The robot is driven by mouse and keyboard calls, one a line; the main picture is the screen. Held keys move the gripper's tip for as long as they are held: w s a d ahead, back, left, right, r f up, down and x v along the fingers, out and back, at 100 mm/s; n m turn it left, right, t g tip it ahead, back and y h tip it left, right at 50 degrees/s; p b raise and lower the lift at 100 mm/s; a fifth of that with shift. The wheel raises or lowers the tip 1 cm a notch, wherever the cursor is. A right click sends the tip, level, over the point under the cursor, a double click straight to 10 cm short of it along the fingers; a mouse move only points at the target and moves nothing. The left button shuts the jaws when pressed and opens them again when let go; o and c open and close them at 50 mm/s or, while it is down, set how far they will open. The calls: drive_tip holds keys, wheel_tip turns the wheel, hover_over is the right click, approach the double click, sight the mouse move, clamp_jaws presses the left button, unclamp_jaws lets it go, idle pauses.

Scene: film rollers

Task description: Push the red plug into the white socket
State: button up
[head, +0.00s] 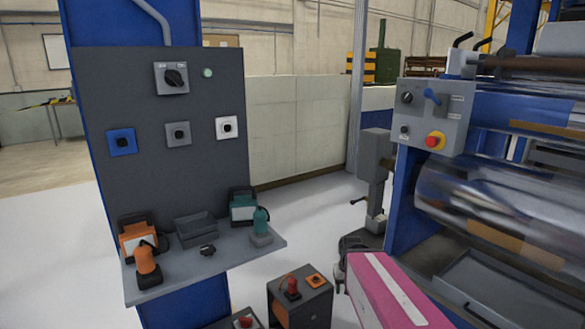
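The white socket (227,127) is a square plate with a dark centre on the right of the dark upright panel, and nothing is in it. Two red pieces could be the red plug. One red piece (291,285) stands on a dark box on the floor, and another red piece (243,322) shows at the bottom edge. I cannot tell which is the plug. Dark parts that look like my gripper (341,268) are at the far end of the pink body at lower right. They are well below and right of the socket, and their fingers are too unclear to read.
The panel also has a blue socket (121,141), a grey socket (178,133) and a rotary switch (172,78). A shelf (205,268) below holds orange and teal devices and a dark tray (196,229). The roller machine (510,210) stands at right.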

sight(292, 278)
drive_tip(key=shift+o, duration=1)
drive_tip(key=w+a+f+n, duration=0.2)
drive_tip(key=w+a+f, duration=0.2)
drive_tip(key=w, duration=0.5)
drive_tip(key=shift+a+n, duration=0.3)
drive_tip(key=shift+a, duration=0.95)
drive_tip(key=w+a+f+n, duration=0.1)
drive_tip(key=w+a+f, duration=0.1)
drive_tip(key=w+a, duration=0.1)
drive_tip(key=w+a+f+n, duration=0.1)
drive_tip(key=w+a+f, duration=0.1)
drive_tip(key=w+a, duration=0.1)
drive_tip(key=w+a+f+n, duration=0.2)
drive_tip(key=w+a, duration=0.1)
drive_tip(key=a, duration=0.2)
drive_tip(key=shift+w+a, duration=0.2)
drive_tip(key=shift+a, duration=0.15)
drive_tip(key=shift+w+a, duration=0.15)
drive_tip(key=shift+a, duration=0.3)
drive_tip(key=shift+f, duration=0.15)
